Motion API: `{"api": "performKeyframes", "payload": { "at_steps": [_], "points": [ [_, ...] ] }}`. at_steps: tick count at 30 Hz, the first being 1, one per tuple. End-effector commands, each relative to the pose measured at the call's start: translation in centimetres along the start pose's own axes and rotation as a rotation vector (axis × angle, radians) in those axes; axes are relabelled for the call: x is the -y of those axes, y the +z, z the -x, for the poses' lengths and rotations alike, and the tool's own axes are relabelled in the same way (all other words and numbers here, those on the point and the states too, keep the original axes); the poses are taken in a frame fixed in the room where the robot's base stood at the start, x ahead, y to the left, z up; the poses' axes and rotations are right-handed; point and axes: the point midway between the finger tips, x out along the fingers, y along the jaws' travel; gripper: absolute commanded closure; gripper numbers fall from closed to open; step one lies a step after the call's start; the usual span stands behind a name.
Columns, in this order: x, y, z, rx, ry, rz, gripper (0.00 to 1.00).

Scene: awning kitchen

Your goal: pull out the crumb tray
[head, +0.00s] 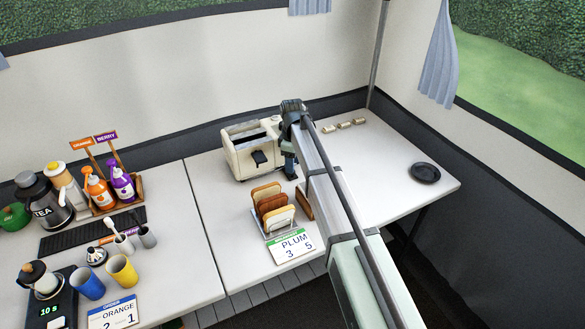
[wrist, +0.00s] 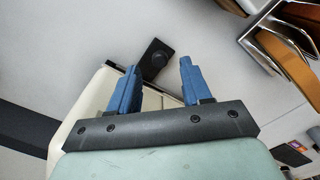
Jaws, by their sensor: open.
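A black part with a round knob (wrist: 156,57) projects from the toaster there, just beyond and between my fingertips. I cannot tell whether this is the lever or the crumb tray's handle. The tray itself cannot be made out. My gripper (head: 290,167) is at the toaster's right side, pointing down. Its blue fingers (wrist: 159,66) are apart, with nothing visibly held.
A toast rack with bread slices (head: 270,207) stands in front of the toaster, behind a PLUM card (head: 293,247). Small wrapped blocks (head: 344,126) lie at the back right. A black plate (head: 425,173) is at the right. Bottles, cups and a scale crowd the left table.

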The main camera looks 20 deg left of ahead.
Motion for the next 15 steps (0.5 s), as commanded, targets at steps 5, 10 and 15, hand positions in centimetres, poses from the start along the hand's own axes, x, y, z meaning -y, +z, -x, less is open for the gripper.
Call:
{"api": "performKeyframes", "payload": {
  "at_steps": [5, 10, 15],
  "points": [
    [0.0, 0.0, -2.0, 0.0, 0.0, 0.0, 0.52],
    [0.0, 0.0, -2.9, 0.0, 0.0, 0.0, 0.52],
    [0.0, 0.0, -3.0, 0.0, 0.001, 0.0, 0.52]
  ]
}}
